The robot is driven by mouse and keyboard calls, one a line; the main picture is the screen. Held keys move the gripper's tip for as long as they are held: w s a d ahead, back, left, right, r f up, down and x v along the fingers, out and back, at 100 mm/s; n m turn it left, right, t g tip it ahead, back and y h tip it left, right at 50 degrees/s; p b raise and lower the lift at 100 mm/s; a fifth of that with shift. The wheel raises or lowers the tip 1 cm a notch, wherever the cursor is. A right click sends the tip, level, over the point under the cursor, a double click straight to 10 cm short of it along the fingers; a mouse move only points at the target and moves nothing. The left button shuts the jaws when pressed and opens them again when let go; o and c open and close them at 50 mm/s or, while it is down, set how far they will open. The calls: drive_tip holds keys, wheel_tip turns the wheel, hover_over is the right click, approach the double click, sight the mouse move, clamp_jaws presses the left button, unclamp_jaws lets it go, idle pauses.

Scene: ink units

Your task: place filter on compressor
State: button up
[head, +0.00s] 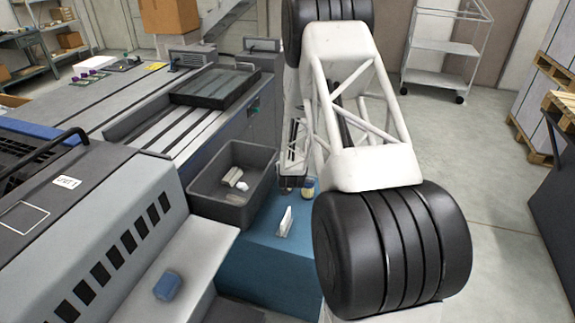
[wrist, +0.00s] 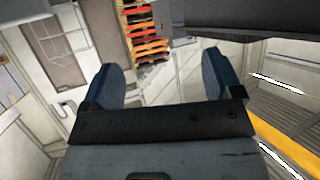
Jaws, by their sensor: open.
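My gripper (wrist: 159,80) shows in the wrist view with its two blue-padded fingers wide apart and nothing between them. In the head view my arm covers most of it. I cannot tell for sure which things are the filter and the compressor. A small white upright piece (head: 285,222) stands on a blue cabinet top (head: 262,246). A small jar-like thing with a yellowish top (head: 308,187) is at that cabinet's far edge, close to my arm. A blue rounded block (head: 167,285) lies on the pale ledge of the grey machine at the lower left.
A dark grey bin (head: 198,192) holding small whitish pieces (head: 238,180) stands left of the white piece. A large grey machine (head: 90,215) fills the left. A shelf trolley (head: 445,48) stands at the back right. The floor right of my arm is largely clear.

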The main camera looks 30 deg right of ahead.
drive_tip(key=shift+r, duration=0.1)
drive_tip(key=s+a+r+n+g+y, duration=0.1)
drive_tip(key=s+a+r, duration=0.5)
drive_tip(key=r, duration=0.3)
drive_tip(key=s+a+r+n+g+y, duration=0.1)
drive_tip(key=s+a+r+g+y, duration=0.1)
drive_tip(key=s+a+r, duration=0.5)
drive_tip(key=s+a+r+g+y, duration=0.1)
drive_tip(key=s+a+r, duration=0.35)
drive_tip(key=r, duration=0.55)
drive_tip(key=s+a+r+g, duration=0.2)
drive_tip(key=s+a+r, duration=0.1)
drive_tip(key=s, duration=0.9)
drive_tip(key=s+a+r+n+g, duration=0.1)
drive_tip(key=s+a+r, duration=0.2)
drive_tip(key=s, duration=0.8)
drive_tip(key=s+a+r+n+g+y, duration=0.1)
drive_tip(key=s+a+r+g, duration=0.1)
drive_tip(key=s, duration=1)
wheel_tip(320, 180, up, 2)
drive_tip(key=shift+s+a+g, duration=0.3)
drive_tip(key=shift+s+a, duration=0.05)
drive_tip(key=shift+a, duration=0.45)
